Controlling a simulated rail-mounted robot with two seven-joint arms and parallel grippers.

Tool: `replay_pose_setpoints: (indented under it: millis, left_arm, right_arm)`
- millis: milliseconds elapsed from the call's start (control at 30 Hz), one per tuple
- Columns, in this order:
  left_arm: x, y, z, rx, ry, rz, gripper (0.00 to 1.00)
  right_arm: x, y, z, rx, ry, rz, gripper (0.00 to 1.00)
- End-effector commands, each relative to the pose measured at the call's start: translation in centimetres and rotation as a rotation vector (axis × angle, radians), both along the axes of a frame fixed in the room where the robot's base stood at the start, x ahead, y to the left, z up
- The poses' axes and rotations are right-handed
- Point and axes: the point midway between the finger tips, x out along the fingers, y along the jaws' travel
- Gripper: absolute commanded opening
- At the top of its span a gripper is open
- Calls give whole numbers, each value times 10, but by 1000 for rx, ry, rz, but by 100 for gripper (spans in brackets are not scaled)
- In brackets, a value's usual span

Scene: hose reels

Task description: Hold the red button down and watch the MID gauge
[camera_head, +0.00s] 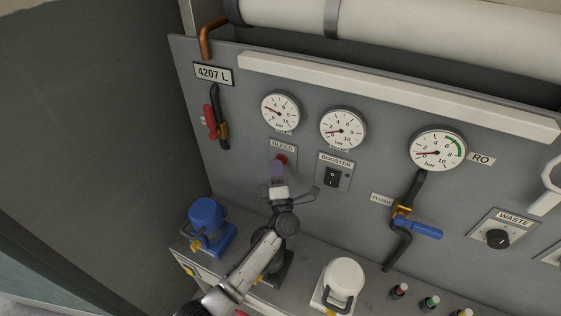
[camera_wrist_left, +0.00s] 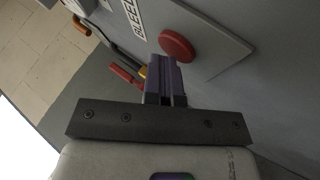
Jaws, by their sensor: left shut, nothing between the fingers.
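The red button (camera_head: 282,159) sits on a small plate labelled BLEED; it also shows in the left wrist view (camera_wrist_left: 176,45). My left gripper (camera_head: 277,168) is shut and empty, with its purple fingertips right at the button. In the left wrist view the fingertips (camera_wrist_left: 162,62) overlap the button's near edge; I cannot tell whether they press it. Three round gauges are on the panel. The middle gauge (camera_head: 342,129) has its red needle pointing left and slightly down, at the low end; its label is too small to read. My right gripper is not in view.
A BOOSTER switch (camera_head: 332,178) is right of the button. A red-handled lever (camera_head: 210,122) hangs at the left, and a blue-handled valve (camera_head: 420,228) at the right. A blue pump (camera_head: 206,220) and a white one (camera_head: 343,282) stand on the ledge below.

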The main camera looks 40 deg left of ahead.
Motion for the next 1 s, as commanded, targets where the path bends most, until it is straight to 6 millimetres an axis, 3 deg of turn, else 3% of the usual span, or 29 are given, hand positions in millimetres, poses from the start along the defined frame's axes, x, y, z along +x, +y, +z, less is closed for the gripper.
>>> replay_pose_setpoints:
  millis: [467,1000]
  left_arm:
    - [-2,0,1,0,0,-1,0]
    - [-19,-4,0,-1,1,0,0]
  right_arm:
    - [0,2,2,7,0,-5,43]
    - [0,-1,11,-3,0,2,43]
